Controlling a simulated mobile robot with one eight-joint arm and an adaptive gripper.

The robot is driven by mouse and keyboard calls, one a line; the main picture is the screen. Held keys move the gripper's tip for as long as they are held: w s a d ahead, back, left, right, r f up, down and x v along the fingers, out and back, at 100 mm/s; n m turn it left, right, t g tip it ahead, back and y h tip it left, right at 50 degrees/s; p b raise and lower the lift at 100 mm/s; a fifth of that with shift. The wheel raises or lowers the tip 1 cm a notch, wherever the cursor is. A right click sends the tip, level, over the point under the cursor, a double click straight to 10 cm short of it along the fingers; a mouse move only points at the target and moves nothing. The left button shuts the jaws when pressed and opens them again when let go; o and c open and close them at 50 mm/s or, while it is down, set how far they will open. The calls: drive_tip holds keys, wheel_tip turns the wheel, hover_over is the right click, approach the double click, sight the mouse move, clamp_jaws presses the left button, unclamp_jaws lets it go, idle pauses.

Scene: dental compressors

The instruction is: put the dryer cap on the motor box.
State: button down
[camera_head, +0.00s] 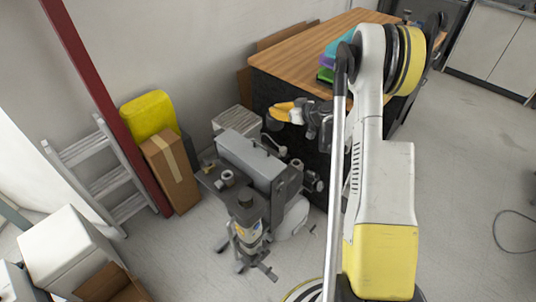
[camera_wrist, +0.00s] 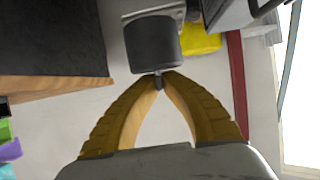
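The dryer cap looks to be the dark grey cylinder with a thin stem (camera_wrist: 153,45) in the wrist view. My gripper (camera_wrist: 158,77) has its yellow fingertips closed together at that stem, and the cylinder lies just beyond them. In the head view my gripper (camera_head: 274,112) is above and behind the compressor, beside the table, and the cap there is small and hard to make out. The motor box appears to be the long grey box (camera_head: 258,158) on top of the compressor, below and left of my gripper. A grey box edge (camera_wrist: 232,12) shows at the top of the wrist view.
A wooden-topped table (camera_head: 300,62) with coloured trays (camera_head: 335,55) stands close behind my gripper. A dark-topped cylinder unit (camera_head: 247,215) stands at the compressor's front. A cardboard box (camera_head: 170,172), yellow case (camera_head: 149,115), red post (camera_head: 108,105) and ladder (camera_head: 103,180) are left.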

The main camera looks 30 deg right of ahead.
drive_tip(key=s+d+f, duration=0.1)
drive_tip(key=d+f, duration=0.7)
drive_tip(key=f, duration=0.1)
drive_tip(key=shift+w+a+f+b, duration=0.9)
drive_tip(key=shift+a+f+b, duration=0.2)
drive_tip(key=shift+a+f, duration=0.65)
drive_tip(key=shift+w+a+f+b, duration=0.85)
drive_tip(key=shift+a+f+b, duration=0.45)
drive_tip(key=shift+f, duration=0.8)
drive_tip(key=shift+w+a+f+b, duration=0.95)
drive_tip(key=shift+a+f, duration=0.8)
drive_tip(key=shift+f, duration=0.15)
drive_tip(key=shift+f, duration=0.1)
drive_tip(key=c, duration=1.6)
unclamp_jaws()
